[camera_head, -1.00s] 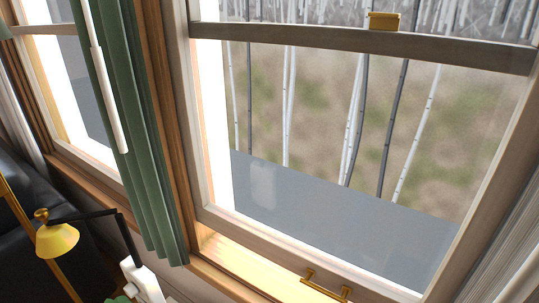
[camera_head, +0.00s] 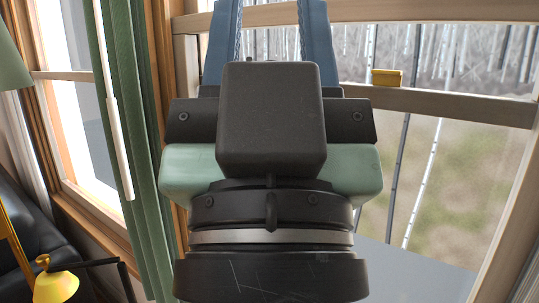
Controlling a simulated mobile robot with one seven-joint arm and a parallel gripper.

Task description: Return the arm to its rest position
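My gripper (camera_head: 270,22) is in the middle of the head view, raised in front of the window (camera_head: 440,190). Its two blue fingers point up and stand well apart. Only window frame and glass show between them, and no object is seen there. The very ends of the fingers reach the top edge of the picture. The dark wrist and the pale green housing below the fingers hide much of the window.
A green curtain (camera_head: 132,130) hangs to the left, with a white rod (camera_head: 118,140) beside it. A yellow lamp (camera_head: 55,284) and a black sofa (camera_head: 25,225) are at the lower left. A yellow latch (camera_head: 387,77) sits on the window's crossbar.

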